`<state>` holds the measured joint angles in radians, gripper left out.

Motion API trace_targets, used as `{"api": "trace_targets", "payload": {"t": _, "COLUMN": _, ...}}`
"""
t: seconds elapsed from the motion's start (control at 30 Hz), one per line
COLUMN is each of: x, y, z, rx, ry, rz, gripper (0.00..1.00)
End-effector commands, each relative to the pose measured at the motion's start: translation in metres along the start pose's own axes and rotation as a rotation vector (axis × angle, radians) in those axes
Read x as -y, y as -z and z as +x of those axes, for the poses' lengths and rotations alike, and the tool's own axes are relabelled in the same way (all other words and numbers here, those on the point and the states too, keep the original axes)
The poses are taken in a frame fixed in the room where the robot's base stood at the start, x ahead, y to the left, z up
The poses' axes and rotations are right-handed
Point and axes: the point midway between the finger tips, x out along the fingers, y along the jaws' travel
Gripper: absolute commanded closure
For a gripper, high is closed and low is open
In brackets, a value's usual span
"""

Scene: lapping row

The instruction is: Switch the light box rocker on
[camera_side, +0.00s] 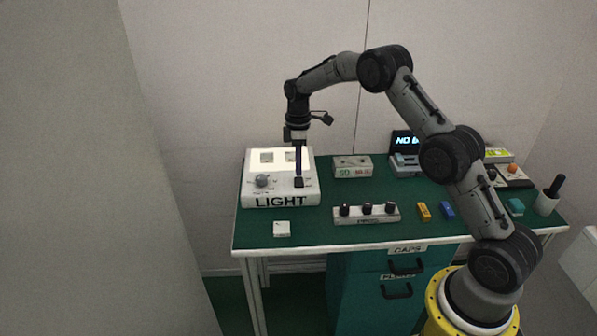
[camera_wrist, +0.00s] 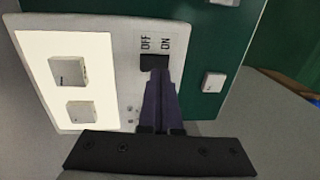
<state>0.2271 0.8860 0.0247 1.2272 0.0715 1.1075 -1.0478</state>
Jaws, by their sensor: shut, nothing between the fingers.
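The light box (camera_side: 281,200) is a white box marked LIGHT at the left of the green table. Its top panel (camera_wrist: 38,65) glows pale, with two small square pieces on it. The black rocker (camera_side: 299,182) is on the box's right side; in the wrist view the rocker (camera_wrist: 153,62) sits beside the printed words OFF and ON. My gripper (camera_side: 298,173) points down with its fingers shut and empty. In the wrist view the fingertips (camera_wrist: 158,74) are at the rocker and hide part of it. I cannot tell whether they touch it.
A small white block (camera_side: 281,228) lies in front. A strip with three black knobs (camera_side: 367,214) and a grey-green box (camera_side: 352,166) stand to the right. Green table top is clear between them.

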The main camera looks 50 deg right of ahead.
Motion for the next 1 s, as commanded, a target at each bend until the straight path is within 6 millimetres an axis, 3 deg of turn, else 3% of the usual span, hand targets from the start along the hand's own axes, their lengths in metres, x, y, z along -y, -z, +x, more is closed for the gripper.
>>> {"api": "trace_targets", "payload": {"t": 0.3, "x": 0.016, "y": 0.001, "z": -0.07, "rx": -0.002, "ry": -0.005, "rz": 0.0, "gripper": 1.0}}
{"api": "trace_targets", "payload": {"t": 0.5, "x": 0.024, "y": 0.001, "z": -0.099, "rx": -0.002, "ry": -0.004, "rz": -0.001, "gripper": 1.0}}
{"api": "trace_targets", "payload": {"t": 0.7, "x": 0.027, "y": 0.0, "z": -0.11, "rx": 0.0, "ry": -0.002, "rz": -0.001, "gripper": 1.0}}
{"api": "trace_targets", "payload": {"t": 1.0, "x": 0.027, "y": 0.0, "z": -0.111, "rx": 0.0, "ry": -0.001, "rz": 0.0, "gripper": 1.0}}
